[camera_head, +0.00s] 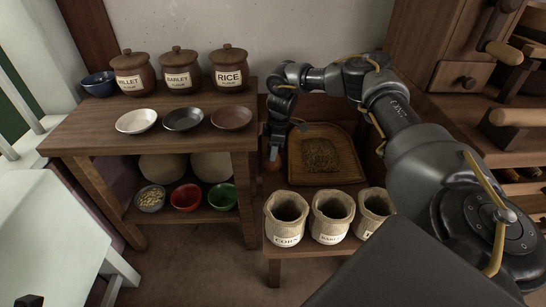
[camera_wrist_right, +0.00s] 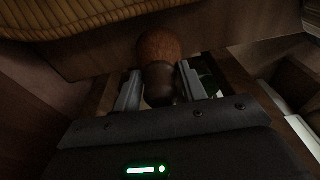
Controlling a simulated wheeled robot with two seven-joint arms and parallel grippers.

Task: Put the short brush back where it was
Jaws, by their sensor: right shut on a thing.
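My right gripper (camera_head: 275,147) reaches down beside the left end of the wooden tray (camera_head: 352,180). It is shut on the short brush, whose reddish-brown wooden part (camera_head: 272,161) shows just below the fingers. In the right wrist view the gripper (camera_wrist_right: 160,84) has a finger on each side of the brush's dark rounded end (camera_wrist_right: 160,82), with the brown wooden part (camera_wrist_right: 158,46) beyond. The bristles are not visible, and I cannot tell whether the brush touches the surface below.
The tray holds a heap of grain (camera_head: 320,155). Cloth sacks stand in front, including one labelled CORN (camera_head: 286,221). The shelf table (camera_head: 90,138) at left bears labelled jars (camera_head: 229,68) and shallow dishes (camera_head: 136,121). A wooden cabinet (camera_head: 460,55) stands at right.

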